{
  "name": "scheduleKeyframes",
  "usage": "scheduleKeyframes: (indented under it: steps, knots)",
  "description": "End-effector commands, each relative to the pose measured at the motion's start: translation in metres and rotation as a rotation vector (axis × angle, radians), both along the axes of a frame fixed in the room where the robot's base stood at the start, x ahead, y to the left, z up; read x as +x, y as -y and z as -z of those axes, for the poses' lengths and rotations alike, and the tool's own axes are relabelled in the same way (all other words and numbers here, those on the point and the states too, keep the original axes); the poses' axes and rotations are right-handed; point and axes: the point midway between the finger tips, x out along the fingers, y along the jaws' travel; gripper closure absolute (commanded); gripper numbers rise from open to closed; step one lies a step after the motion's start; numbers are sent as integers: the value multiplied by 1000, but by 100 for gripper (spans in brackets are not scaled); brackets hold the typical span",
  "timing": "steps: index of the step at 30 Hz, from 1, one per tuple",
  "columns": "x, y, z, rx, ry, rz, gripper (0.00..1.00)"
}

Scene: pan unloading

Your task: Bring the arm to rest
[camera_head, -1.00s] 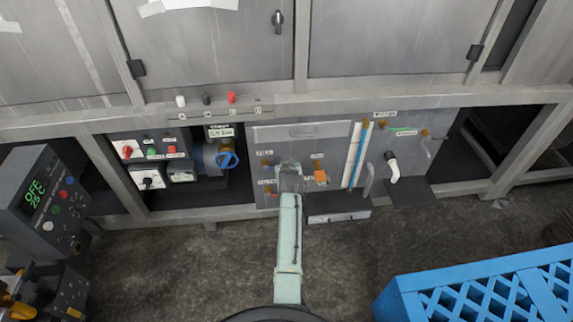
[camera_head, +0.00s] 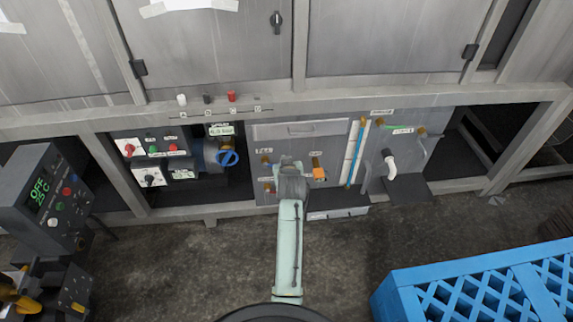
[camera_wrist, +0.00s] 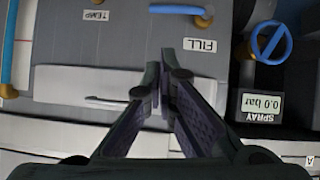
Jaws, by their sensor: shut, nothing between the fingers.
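My arm (camera_head: 289,240) reaches forward from the bottom middle of the head view toward the lower panel of a grey steel machine. My gripper shows in the wrist view (camera_wrist: 165,70), with its two dark fingers close together at the tips and nothing between them. In the head view the fingers are hidden behind the arm's end. The gripper points at the grey panel (camera_wrist: 110,50) with the FILL label (camera_wrist: 200,45). I cannot tell how far the tips are from it.
A blue valve wheel (camera_head: 228,158) is left of the arm's end, and an orange handle (camera_head: 319,173) just right. A white-ended pipe (camera_head: 389,162) is further right. A blue crate (camera_head: 470,275) stands lower right, a control box (camera_head: 45,195) at left. The floor between is clear.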

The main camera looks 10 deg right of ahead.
Motion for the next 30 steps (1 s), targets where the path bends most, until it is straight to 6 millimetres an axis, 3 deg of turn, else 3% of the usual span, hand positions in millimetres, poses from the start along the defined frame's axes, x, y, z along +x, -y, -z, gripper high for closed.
scheduleKeyframes:
  steps: [21, 23, 26, 30]
  knots:
    - [-5, -3, -7, 0, 6, -4, 100]
    - [0, -12, -18, -1, 31, -19, 100]
    - [12, -44, -53, -3, 112, -67, 100]
    - [26, -113, -129, 7, 286, -168, 100]
